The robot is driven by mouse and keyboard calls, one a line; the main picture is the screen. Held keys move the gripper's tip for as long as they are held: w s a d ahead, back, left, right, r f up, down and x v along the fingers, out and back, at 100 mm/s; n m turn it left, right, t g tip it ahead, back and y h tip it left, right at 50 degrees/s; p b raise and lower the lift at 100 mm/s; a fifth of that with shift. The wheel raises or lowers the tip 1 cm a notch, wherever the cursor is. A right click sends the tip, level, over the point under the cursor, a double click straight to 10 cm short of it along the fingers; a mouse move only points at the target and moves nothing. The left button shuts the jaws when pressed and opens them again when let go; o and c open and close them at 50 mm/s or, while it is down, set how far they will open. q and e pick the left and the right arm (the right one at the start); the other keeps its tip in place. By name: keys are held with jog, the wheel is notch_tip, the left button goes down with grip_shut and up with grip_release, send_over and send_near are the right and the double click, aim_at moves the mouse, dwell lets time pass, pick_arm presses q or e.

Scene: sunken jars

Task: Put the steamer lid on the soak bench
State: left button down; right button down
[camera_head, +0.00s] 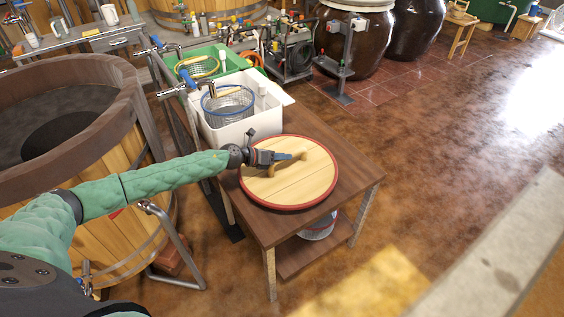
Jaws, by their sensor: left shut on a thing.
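The steamer lid (290,187) is a round, pale wooden disc with a dark red rim and a wooden bar handle. It lies over the brown wooden bench (352,172), which has a lower shelf. I cannot tell whether its underside fully touches the bench top. My left gripper (284,157) reaches in from the left and is shut on the lid's handle. The fingers hide part of the handle. My right gripper does not show.
A large wooden vat (112,160) is at the left. A bucket (320,228) is on the lower shelf. Brown jars (355,45) stand at the back.

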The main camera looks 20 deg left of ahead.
pick_arm(q)
jog(key=shift+f, duration=1.25)
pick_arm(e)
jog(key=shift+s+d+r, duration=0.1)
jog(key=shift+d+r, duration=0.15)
pick_arm(q)
jog(key=c, duration=1.2)
grip_release()
jog(key=shift+f, duration=0.15)
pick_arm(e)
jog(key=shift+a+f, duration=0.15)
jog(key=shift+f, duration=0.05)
pick_arm(q)
jog(key=shift+a, duration=0.1)
jog(key=b+v, duration=0.2)
jog(key=v, duration=0.9)
jog(key=shift+s+a+b, duration=0.1)
jog(key=shift+s+b, duration=0.1)
jog(key=shift+b, duration=0.15)
jog(key=shift+s+a+r, duration=0.1)
jog(key=shift+a+r, duration=0.05)
jog(key=shift+r, duration=0.1)
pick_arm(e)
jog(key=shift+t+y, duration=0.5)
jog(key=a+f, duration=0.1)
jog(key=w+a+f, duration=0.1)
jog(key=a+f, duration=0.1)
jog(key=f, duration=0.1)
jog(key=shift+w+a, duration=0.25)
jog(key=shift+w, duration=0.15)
